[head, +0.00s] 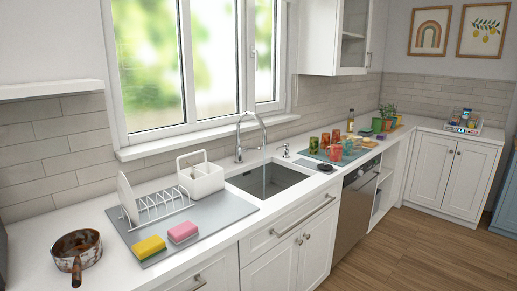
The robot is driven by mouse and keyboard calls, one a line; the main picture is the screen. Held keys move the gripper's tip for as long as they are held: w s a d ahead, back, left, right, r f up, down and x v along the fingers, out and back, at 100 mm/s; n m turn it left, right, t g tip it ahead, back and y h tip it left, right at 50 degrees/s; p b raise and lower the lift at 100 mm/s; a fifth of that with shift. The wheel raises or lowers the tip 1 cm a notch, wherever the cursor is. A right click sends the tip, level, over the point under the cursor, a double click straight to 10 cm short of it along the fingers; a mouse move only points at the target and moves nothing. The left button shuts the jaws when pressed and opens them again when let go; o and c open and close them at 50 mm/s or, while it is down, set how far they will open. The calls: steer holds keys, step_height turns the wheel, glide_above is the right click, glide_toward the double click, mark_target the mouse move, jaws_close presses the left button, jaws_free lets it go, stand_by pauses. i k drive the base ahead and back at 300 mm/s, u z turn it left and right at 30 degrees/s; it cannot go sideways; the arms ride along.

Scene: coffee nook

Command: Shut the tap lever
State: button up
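The chrome tap (239,137) stands behind the sink, its tall arched spout curving over the basin. A thin stream of water (264,178) seems to fall from the spout into the sink (285,178). The tap lever is too small to make out clearly near the base of the tap, so I cannot tell its exact position. My gripper is not in view.
A white caddy (202,180), a dish rack (160,205), a yellow sponge (149,247) and a pink sponge (183,231) lie left of the sink. A pan (77,248) is at far left. Colored mugs (336,152) stand right of the sink. Wooden floor (420,255) is clear.

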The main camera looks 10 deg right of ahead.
mark_target(247, 147)
steer(key=u, duration=0.1)
steer(key=i, duration=0.95)
steer(key=z, duration=0.1)
